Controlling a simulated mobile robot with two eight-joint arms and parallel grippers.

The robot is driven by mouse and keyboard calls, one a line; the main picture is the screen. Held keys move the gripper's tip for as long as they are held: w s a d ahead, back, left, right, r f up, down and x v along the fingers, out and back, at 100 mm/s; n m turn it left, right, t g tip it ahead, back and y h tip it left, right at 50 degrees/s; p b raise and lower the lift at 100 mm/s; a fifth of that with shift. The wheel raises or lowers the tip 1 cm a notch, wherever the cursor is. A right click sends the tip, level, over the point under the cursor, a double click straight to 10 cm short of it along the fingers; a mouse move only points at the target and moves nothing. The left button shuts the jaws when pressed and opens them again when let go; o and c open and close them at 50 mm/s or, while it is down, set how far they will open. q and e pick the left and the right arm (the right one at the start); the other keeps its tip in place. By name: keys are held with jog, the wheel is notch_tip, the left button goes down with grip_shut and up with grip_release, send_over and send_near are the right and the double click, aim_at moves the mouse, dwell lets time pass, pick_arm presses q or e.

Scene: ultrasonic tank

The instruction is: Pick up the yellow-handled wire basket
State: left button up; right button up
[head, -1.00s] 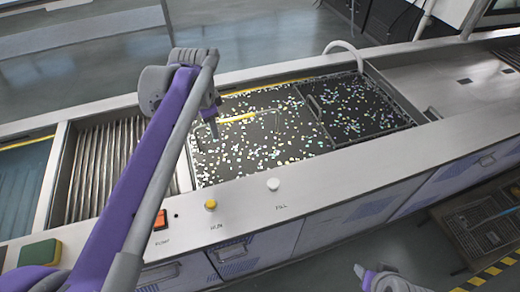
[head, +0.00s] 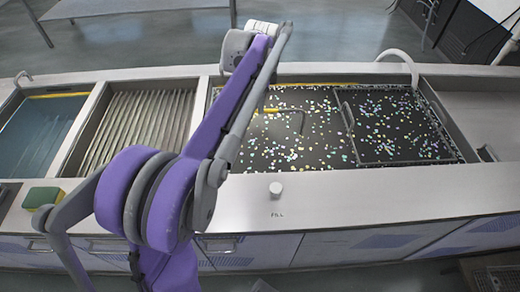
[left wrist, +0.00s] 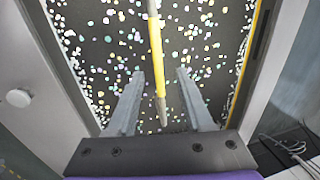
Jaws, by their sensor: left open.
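The yellow handle (head: 268,111) stands over the left part of the flecked tank, with a dark bar bending down at its right end. The wire basket's body below is hard to tell from the dark, speckled surface. In the head view my left gripper is hidden behind my own arm. In the left wrist view my left gripper (left wrist: 160,74) is open. The yellow handle (left wrist: 156,45) runs lengthwise between its two fingers in the picture; I cannot tell whether they touch it. My right gripper is out of view.
A dark mesh-like basket or section (head: 400,125) fills the tank's right side. A curved white pipe (head: 400,55) rises behind it. A ribbed basin (head: 135,125) and a water basin (head: 40,130) lie left. A white knob (head: 276,188) and a green-yellow sponge (head: 43,197) are on the front ledge.

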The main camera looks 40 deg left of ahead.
pick_arm(q)
jog(key=f, duration=0.4)
jog(key=w+f, duration=0.1)
jog(key=f, duration=0.1)
jog(key=shift+a+b, duration=0.25)
jog(key=shift+b, duration=0.1)
jog(key=shift+s, duration=0.1)
grip_shut()
jog(key=shift+r, duration=0.1)
